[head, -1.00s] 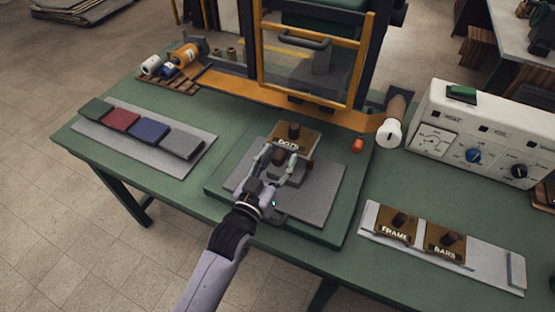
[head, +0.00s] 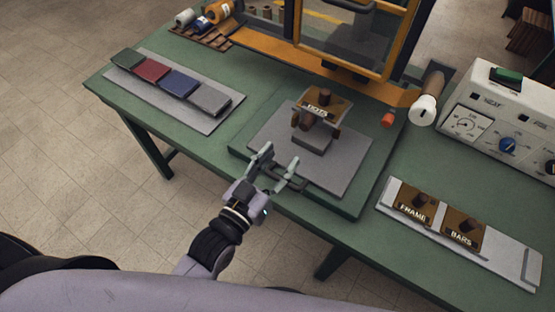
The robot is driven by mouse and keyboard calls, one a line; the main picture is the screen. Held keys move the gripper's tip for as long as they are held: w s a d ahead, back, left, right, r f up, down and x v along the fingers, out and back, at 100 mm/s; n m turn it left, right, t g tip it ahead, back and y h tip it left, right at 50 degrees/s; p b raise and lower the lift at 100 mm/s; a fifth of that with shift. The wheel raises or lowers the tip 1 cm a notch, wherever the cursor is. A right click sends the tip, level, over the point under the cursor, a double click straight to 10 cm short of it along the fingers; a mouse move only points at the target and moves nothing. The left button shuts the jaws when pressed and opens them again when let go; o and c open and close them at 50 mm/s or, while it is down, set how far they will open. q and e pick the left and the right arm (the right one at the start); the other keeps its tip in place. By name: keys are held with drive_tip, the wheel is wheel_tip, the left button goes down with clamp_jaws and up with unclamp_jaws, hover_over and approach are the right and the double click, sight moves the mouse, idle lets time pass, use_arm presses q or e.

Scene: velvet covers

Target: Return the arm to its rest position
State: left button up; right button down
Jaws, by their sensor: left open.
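My left gripper (head: 275,170) is open and empty. It hangs over the near edge of the green press bed, in front of the DOTS stamp block (head: 322,106). The DOTS block is brown with a dark knob and sits on a grey block (head: 312,145) on the grey plate (head: 352,160). There is a visible gap between my fingertips and the DOTS block. My left forearm comes up from below, and a large pale link of mine crosses the bottom of the view. My right gripper is not in view.
The orange press frame (head: 260,50) stands behind the plate. Red, blue, green and grey covers lie on a board (head: 195,117) at left. FRAME (head: 415,203) and BARS (head: 462,230) blocks sit on a tray (head: 510,258) at right. A control box (head: 510,110) stands beyond. Floor is open at left.

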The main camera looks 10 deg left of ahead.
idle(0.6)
use_arm(q)
drive_tip(key=s+a+f+g+y, duration=0.35)
drive_tip(key=a+f+g, duration=0.25)
drive_tip(key=f, duration=0.2)
drive_tip(key=s+a+f+g+y, duration=0.35)
drive_tip(key=s+a+g, duration=0.4)
drive_tip(key=s, duration=0.35)
wheel_tip(320, 180, down, 26)
drive_tip(key=s, duration=0.2)
drive_tip(key=s+a+f+g, duration=0.2)
drive_tip(key=s+a+f, duration=0.1)
drive_tip(key=s+f, duration=1.3)
drive_tip(key=shift+s+a+f, duration=0.2)
drive_tip(key=shift+s, duration=0.1)
